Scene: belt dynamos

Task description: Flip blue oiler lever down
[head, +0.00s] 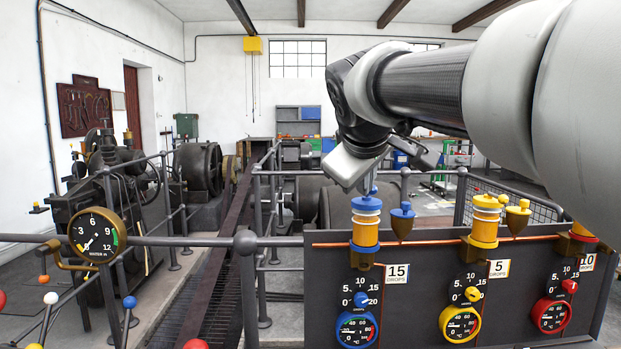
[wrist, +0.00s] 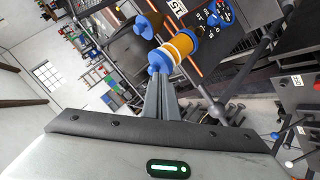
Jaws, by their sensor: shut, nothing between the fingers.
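The blue oiler (head: 366,222) stands upright on the dark panel, with a blue cap and base around an amber body. A small blue lever (head: 373,190) sticks up from its cap. My gripper (head: 369,180) is just above the cap, close to the lever; whether it touches cannot be told. In the wrist view the gripper's fingers (wrist: 161,82) are together and empty, with their tips at the blue cap (wrist: 158,62). The fingers partly hide the lever there. The oiler's amber body (wrist: 181,46) lies just beyond the tips.
A blue cup (head: 402,222) stands close right of the oiler. A yellow oiler (head: 485,222) and a red one (head: 582,232) stand farther right on the same panel (head: 425,300). A copper pipe runs along its top. Grey railing (head: 246,243) stands left, with machines behind.

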